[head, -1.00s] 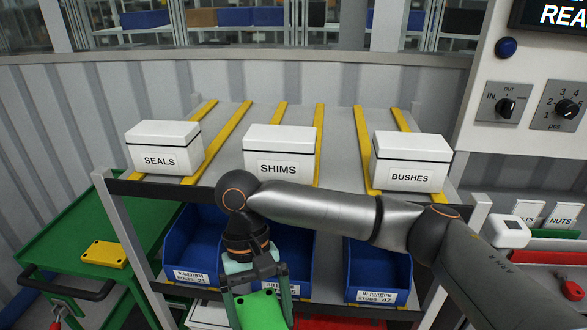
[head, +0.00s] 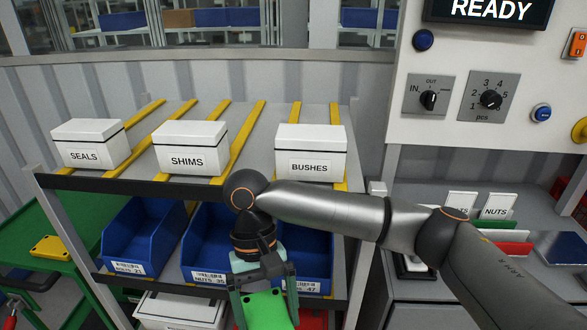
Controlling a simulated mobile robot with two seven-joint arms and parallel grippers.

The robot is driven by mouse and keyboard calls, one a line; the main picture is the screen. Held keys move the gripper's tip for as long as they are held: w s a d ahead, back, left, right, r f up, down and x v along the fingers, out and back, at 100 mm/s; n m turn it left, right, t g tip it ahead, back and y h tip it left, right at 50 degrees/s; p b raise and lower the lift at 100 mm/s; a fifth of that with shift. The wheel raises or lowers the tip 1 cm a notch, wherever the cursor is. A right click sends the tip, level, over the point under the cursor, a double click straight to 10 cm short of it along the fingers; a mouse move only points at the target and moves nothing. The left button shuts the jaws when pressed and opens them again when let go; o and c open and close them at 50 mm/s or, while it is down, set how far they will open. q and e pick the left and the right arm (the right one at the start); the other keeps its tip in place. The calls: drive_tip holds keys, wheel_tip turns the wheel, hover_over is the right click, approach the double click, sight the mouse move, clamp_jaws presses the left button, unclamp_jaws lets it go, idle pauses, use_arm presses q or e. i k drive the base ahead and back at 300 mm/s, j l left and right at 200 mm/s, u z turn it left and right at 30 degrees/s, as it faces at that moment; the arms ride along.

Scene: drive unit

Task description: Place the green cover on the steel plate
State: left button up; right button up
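The green cover (head: 266,311) is at the bottom edge of the head view, partly cut off by the frame. My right gripper (head: 264,291), on the arm coming in from the right, points down with its fingers on either side of the cover and is shut on it. It holds the cover in front of the blue bins. The steel plate is not seen in this view. My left gripper is out of view.
A rack holds white boxes of seals (head: 88,146), shims (head: 188,150) and bushes (head: 310,153) above blue bins (head: 143,236). A yellow part (head: 50,247) lies on a green cart (head: 22,232) at left. A grey workbench (head: 455,260) with a control panel (head: 470,75) stands at right.

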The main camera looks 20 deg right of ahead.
sight(563, 247)
drive_tip(key=k+l, duration=0.1)
drive_tip(key=l, duration=0.25)
drive_tip(key=k+l+z, duration=0.1)
drive_tip(key=l, duration=0.3)
drive_tip(key=k+l, duration=0.15)
drive_tip(key=l, duration=0.2)
drive_tip(key=k+l+z, duration=0.1)
drive_tip(key=l, duration=0.25)
drive_tip(key=k+l+z, duration=0.1)
drive_tip(key=l, duration=0.7)
drive_tip(key=l+z, duration=0.1)
drive_tip(key=l, duration=1.25)
drive_tip(key=i, duration=0.5)
